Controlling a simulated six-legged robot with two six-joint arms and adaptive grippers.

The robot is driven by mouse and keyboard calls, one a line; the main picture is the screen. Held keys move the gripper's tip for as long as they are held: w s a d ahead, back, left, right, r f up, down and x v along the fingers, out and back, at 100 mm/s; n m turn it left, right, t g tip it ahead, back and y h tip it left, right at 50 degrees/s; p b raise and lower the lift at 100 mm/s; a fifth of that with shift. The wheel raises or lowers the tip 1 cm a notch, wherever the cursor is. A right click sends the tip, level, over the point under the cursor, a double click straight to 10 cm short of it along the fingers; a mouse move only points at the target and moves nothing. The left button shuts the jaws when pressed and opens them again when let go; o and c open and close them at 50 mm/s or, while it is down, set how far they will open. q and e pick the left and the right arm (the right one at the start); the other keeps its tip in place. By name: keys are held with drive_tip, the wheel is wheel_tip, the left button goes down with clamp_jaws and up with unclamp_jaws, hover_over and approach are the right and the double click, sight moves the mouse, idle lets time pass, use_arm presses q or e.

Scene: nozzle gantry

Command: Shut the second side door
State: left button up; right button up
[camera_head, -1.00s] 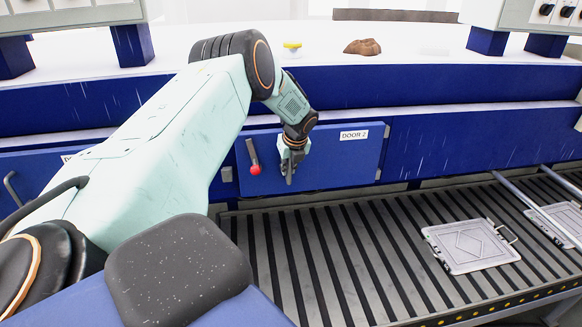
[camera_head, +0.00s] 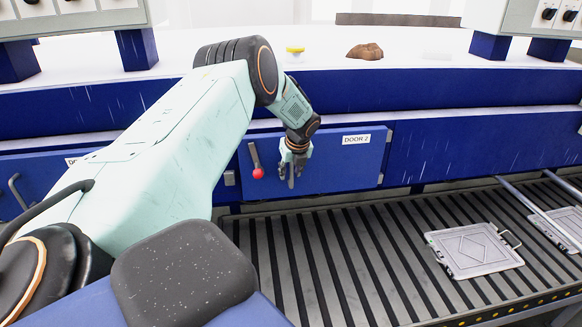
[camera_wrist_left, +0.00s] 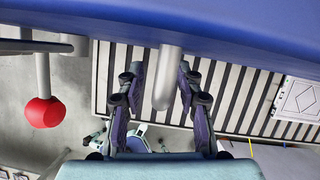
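The second side door (camera_head: 340,170) is a blue panel labelled "DOOR 2" in the head view. It looks close to the machine's blue front, but I cannot tell if it sits fully flush. A lever with a red ball knob (camera_head: 258,173) is at its left; the knob also shows in the left wrist view (camera_wrist_left: 44,112). My left gripper (camera_head: 291,180) is in front of the door, right of the knob. In the left wrist view, its fingers (camera_wrist_left: 160,95) stand apart on both sides of a grey handle (camera_wrist_left: 168,75), with small gaps visible. My right gripper is out of view.
A slatted conveyor (camera_head: 330,260) runs below the door. A grey metal plate with a handle (camera_head: 474,250) lies on it at the right, beside rails (camera_head: 540,212). A brown lump (camera_head: 364,51) and a small yellow-topped item (camera_head: 295,52) are on the white top.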

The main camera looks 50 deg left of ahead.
use_arm(q)
drive_tip(key=shift+r, duration=0.1)
drive_tip(key=v, duration=1.1)
drive_tip(key=shift+r, duration=0.4)
drive_tip(key=shift+d, duration=0.15)
